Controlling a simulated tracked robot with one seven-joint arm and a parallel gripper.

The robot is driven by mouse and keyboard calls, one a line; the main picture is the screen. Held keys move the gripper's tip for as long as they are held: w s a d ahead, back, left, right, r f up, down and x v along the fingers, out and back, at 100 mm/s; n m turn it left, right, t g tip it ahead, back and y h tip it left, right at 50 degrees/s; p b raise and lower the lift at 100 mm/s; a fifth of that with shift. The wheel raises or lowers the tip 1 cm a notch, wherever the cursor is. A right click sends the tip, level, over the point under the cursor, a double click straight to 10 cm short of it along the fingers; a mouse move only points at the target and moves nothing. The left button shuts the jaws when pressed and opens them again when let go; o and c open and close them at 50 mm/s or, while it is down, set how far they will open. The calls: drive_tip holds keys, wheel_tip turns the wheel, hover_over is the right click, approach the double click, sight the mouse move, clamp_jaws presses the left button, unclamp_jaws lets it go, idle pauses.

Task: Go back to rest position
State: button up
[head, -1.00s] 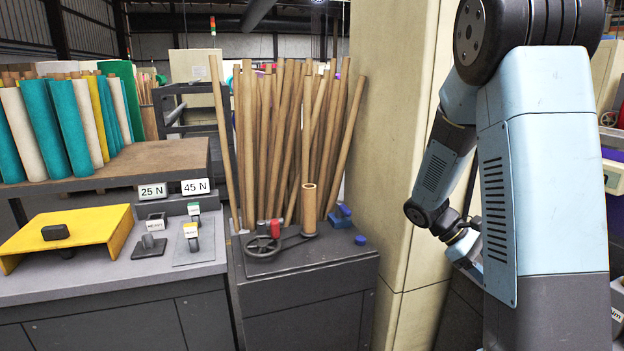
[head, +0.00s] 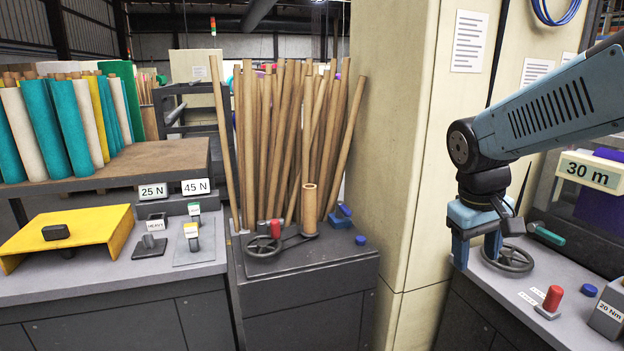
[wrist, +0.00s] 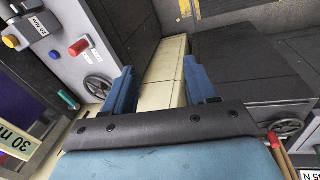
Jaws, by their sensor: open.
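My gripper (head: 476,252) is at the right in the head view, pointing down beside the left edge of the right-hand bench. Its two blue fingers also show in the wrist view (wrist: 162,92), spread apart with nothing between them. Behind it in the head view is a dark handwheel (head: 508,258) on the bench; whether the fingers touch it I cannot tell. In the wrist view the handwheel (wrist: 97,87) lies to the left of the fingers, apart from them. My blue arm reaches in from the right edge.
The right bench (head: 575,318) carries a red-knobbed lever (head: 552,298), a 20 Nm block (head: 610,312) and a 30 m sign (head: 588,172). A beige pillar (head: 400,150) stands left of my gripper. A yellow guard (head: 70,235) sits left.

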drive_tip(key=s+a+r+m+t+y, duration=0.2)
drive_tip(key=s+a+r+t, duration=0.2)
drive_tip(key=s+a+r, duration=0.1)
drive_tip(key=shift+s+a+r+t, duration=0.2)
drive_tip(key=shift+a+r+t, duration=0.05)
drive_tip(key=shift+a+t, duration=0.1)
idle(1.3)
